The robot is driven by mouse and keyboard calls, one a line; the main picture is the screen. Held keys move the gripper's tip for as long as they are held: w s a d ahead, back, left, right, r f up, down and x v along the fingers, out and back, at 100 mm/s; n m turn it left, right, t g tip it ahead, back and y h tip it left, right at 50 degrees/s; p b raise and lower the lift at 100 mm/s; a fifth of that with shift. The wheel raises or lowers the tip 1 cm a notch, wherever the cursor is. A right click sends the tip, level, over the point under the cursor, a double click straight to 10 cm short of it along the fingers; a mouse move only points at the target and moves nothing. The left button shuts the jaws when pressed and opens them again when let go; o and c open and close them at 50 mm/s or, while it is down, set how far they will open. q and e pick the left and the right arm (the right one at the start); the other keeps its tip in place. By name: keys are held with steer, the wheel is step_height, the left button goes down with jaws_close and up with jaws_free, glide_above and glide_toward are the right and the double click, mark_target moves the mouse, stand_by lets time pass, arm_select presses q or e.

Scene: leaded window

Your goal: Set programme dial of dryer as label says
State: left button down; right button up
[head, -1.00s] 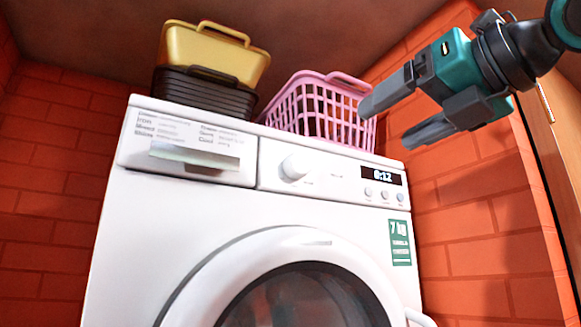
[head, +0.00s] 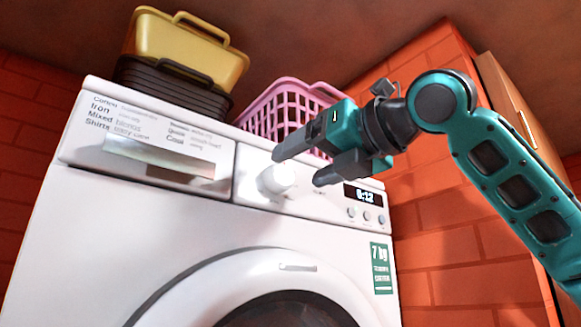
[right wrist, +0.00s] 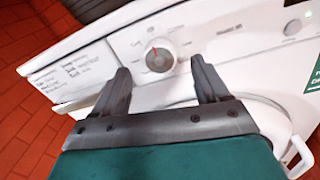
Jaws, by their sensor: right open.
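The dryer (head: 205,236) is white, with a round white programme dial (head: 278,177) in the middle of its control panel. In the right wrist view the dial (right wrist: 159,57) shows a red pointer mark near its top; the small print around it is too blurred to read. A label (head: 160,122) on the drawer front at the left lists programmes such as Iron, Mixed and Shirts. My right gripper (head: 296,169) is open and empty, its fingertips in front of the panel close to the dial. In the right wrist view the dial lies beyond and between the fingertips, apart from them. My left gripper is out of view.
A display (head: 363,195) reads 0:12, with small round buttons (head: 366,214) below it. A yellow basket (head: 190,48), a dark brown basket (head: 172,88) and a pink basket (head: 283,108) stand on top. A brick wall (head: 470,255) stands at the right.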

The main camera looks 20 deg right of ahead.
mark_target(285, 174)
steer(key=x, duration=0.3)
steer(key=shift+w+a, duration=0.1)
steer(key=shift+w, duration=0.25)
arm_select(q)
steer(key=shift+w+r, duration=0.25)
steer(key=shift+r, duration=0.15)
arm_select(e)
steer(key=shift+w+a, duration=0.1)
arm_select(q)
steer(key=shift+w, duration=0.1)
arm_select(e)
steer(key=shift+c, duration=0.3)
steer(key=c, duration=1)
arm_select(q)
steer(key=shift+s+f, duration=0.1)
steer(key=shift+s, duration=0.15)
